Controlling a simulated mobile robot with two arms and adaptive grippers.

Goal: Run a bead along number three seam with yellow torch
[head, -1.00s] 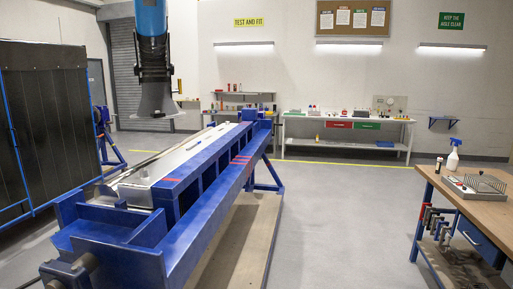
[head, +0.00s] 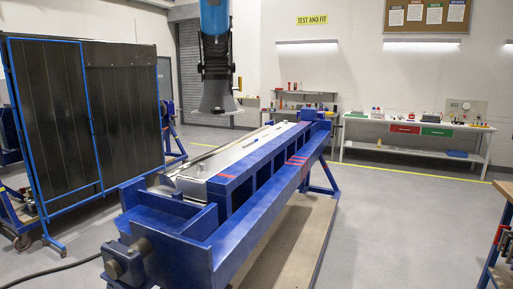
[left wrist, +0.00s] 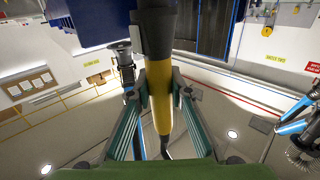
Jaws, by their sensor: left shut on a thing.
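In the left wrist view my left gripper (left wrist: 161,86) is shut around the yellow torch (left wrist: 160,108), which has a thick black upper part and a thin dark tip. Neither my grippers nor the torch shows in the head view. There the blue rotary jig (head: 245,215) runs from the near left to the back, carrying a long pale metal workpiece (head: 225,160). Red marks (head: 297,161) sit in a group on its far part, and a single red mark (head: 226,176) lies nearer. Seam numbers are not readable. My right gripper is not identifiable.
A blue arm with a grey hood (head: 216,98) hangs over the jig's far left side. A dark screen in a blue frame (head: 92,115) stands at left. A white bench (head: 420,125) stands at the back wall. A wooden workbench (head: 503,190) is at the right edge. Floor right of the jig is clear.

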